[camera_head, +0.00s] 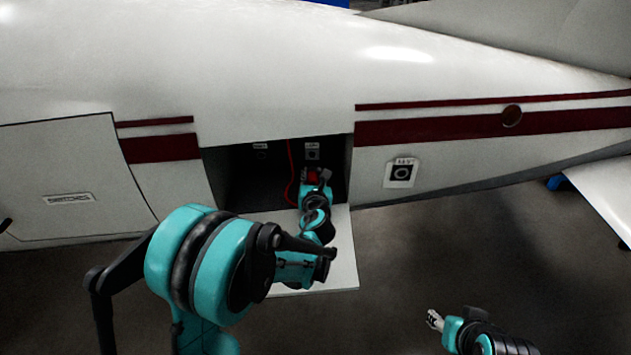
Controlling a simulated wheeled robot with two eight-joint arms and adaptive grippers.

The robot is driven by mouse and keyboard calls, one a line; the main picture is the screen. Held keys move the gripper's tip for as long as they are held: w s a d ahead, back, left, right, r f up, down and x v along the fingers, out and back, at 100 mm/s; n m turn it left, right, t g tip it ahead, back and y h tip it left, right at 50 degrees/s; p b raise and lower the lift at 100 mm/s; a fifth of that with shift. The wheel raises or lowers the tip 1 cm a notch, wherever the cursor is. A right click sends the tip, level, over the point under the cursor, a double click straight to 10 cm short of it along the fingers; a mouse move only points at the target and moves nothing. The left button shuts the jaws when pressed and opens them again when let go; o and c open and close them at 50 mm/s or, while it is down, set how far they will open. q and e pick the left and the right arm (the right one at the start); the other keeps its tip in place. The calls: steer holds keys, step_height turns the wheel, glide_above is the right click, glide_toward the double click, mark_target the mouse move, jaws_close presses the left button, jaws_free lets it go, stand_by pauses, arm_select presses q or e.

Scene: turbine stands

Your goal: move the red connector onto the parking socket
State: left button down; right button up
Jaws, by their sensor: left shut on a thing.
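The red connector (313,176) is inside the open bay in the white fuselage, with a red cable (291,165) running beside it. My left gripper (314,183) reaches into the bay and is shut on the red connector; its fingers and wrist hide much of it. A small pale socket plate (312,152) is on the bay's back wall just above the connector. Another small label or socket (261,147) is further left. I cannot read which is the parking socket. My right gripper (434,319) is at the lower right, away from the fuselage, its fingers too small to judge.
The bay's white door (343,265) hangs open below the opening, under my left arm. A white plate with a dark round port (402,173) is on the fuselage right of the bay. A closed panel (70,165) is at left.

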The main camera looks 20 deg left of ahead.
mark_target(311, 153)
arm_select(q)
steer(key=shift+w+r, duration=0.1)
steer(key=shift+w, duration=0.15)
steer(key=shift+r+x, duration=0.15)
steer(key=shift+x, duration=0.6)
steer(key=shift+r+x, duration=0.15)
steer(key=shift+x, duration=0.6)
steer(key=shift+w+a, duration=0.2)
steer(key=shift+w, duration=0.5)
steer(key=shift+w+a+b, duration=0.2)
steer(key=shift+w+b, duration=0.15)
steer(key=shift+w, duration=0.3)
arm_select(e)
steer(key=shift+f, duration=0.3)
